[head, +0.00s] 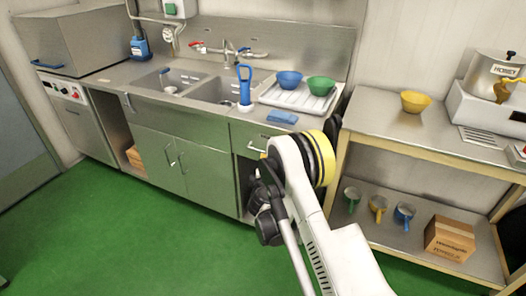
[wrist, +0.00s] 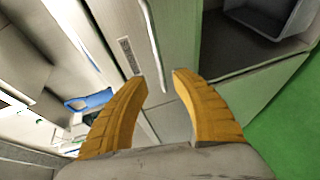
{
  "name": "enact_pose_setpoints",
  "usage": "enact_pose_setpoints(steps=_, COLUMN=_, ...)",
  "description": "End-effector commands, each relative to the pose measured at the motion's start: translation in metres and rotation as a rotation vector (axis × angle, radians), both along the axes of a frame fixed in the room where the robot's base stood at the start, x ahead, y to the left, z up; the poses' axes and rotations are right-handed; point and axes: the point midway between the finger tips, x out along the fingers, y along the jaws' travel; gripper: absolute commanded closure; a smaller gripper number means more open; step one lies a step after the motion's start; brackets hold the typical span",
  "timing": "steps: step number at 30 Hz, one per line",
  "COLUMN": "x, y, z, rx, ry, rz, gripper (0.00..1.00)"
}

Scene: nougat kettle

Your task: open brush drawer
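The drawer front (head: 246,135) is the upper right panel of the sink cabinet in the head view and looks shut. Its pale bar handle (head: 256,147) shows just left of my arm. In the wrist view the drawer front (wrist: 182,35) faces me with a small printed label, and the handle (wrist: 151,40) runs down toward the gap between my fingers. My gripper (wrist: 160,76) is open, its yellow fingers apart with the handle's lower end between the tips. I cannot tell whether they touch it.
A blue brush (head: 244,90) stands on the counter near a blue cloth (head: 282,117) and a tray (head: 300,98) with bowls. A grey bin (wrist: 272,15) sits in the open space below the drawer. A shelf table (head: 375,118) stands right; green floor (head: 130,235) is clear in front.

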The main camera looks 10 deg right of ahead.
Motion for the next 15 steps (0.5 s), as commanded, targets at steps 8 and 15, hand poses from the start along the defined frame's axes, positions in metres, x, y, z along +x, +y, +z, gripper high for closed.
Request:
enact_pose_setpoints(steps=8, x=0.053, y=-0.013, z=-0.014, rx=0.003, ry=0.000, rz=-0.001, gripper=0.68)
enact_pose_setpoints(steps=15, x=0.085, y=-0.020, z=-0.018, rx=0.003, ry=0.000, rz=0.000, gripper=0.68)
